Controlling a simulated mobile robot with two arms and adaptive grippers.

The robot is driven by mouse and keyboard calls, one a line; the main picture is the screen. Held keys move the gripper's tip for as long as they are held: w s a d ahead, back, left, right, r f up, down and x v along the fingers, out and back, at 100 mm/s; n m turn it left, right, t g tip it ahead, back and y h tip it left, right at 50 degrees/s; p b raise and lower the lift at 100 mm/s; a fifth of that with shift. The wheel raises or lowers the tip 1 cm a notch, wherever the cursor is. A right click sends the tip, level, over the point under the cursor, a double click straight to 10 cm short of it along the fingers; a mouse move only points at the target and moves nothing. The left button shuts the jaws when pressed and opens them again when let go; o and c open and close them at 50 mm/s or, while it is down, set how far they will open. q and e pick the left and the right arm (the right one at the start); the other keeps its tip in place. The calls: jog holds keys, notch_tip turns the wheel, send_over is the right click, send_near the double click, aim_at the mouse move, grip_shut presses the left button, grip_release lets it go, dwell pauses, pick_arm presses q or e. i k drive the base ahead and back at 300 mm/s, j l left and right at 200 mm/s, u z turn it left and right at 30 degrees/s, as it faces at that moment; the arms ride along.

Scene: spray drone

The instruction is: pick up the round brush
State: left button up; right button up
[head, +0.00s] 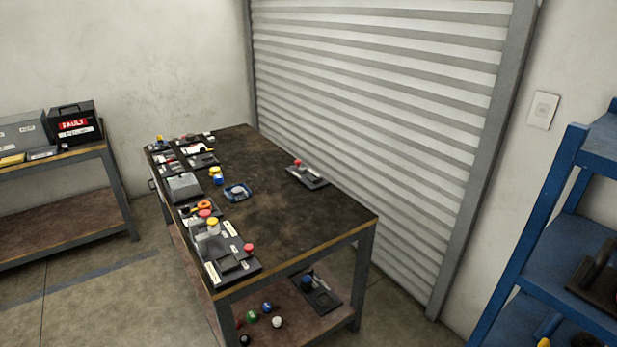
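A dark-topped workbench (300,215) stands in the middle of the head view with many small parts along its left side. I cannot make out for certain which of these, if any, is the round brush; the items are too small to tell. Neither of my grippers is in view.
A black tray (232,262) with red- and yellow-topped parts lies at the bench's near left corner, a small blue dish (238,192) farther back. The bench's right half is mostly clear. A blue shelf (565,257) stands at right, a side table (60,165) at left.

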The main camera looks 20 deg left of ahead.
aim_at(218, 179)
jog(key=j+z, duration=0.4)
jog(key=i+j+z, duration=0.1)
jog(key=j+z, duration=0.5)
jog(key=z, duration=0.2)
jog(key=k+j+z, duration=0.1)
jog(key=j+z, duration=0.3)
